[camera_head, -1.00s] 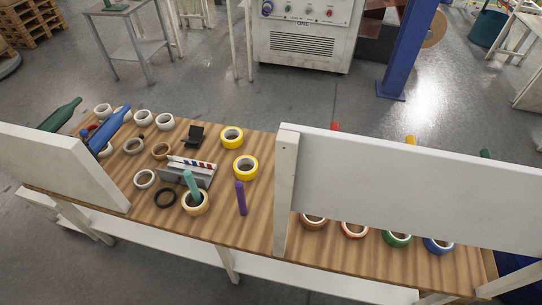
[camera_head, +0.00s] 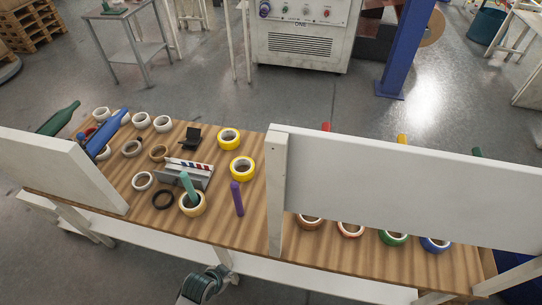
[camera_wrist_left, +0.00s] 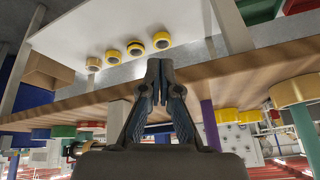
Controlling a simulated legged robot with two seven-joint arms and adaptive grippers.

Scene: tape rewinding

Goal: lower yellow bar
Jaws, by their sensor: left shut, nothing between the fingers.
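The yellow bar (camera_head: 401,140) shows only as a short tip above the white panel on the right, between a red bar tip (camera_head: 326,127) and a green bar tip (camera_head: 477,153). The panel hides the rest of it. My left gripper (camera_head: 230,277) is at the bottom of the head view, in front of the table's near edge, left of and well apart from the yellow bar. In the left wrist view its fingers (camera_wrist_left: 160,66) are together with nothing between them. I cannot make out the yellow bar there. My right gripper is not in view.
The white panel (camera_head: 410,195) stands along the table's right half, with tape rolls below it. A purple bar (camera_head: 237,198) and a teal bar (camera_head: 187,184) stand on the wooden table (camera_head: 215,222). Another white panel (camera_head: 55,165) is at left. A lower white shelf (camera_head: 310,278) runs below.

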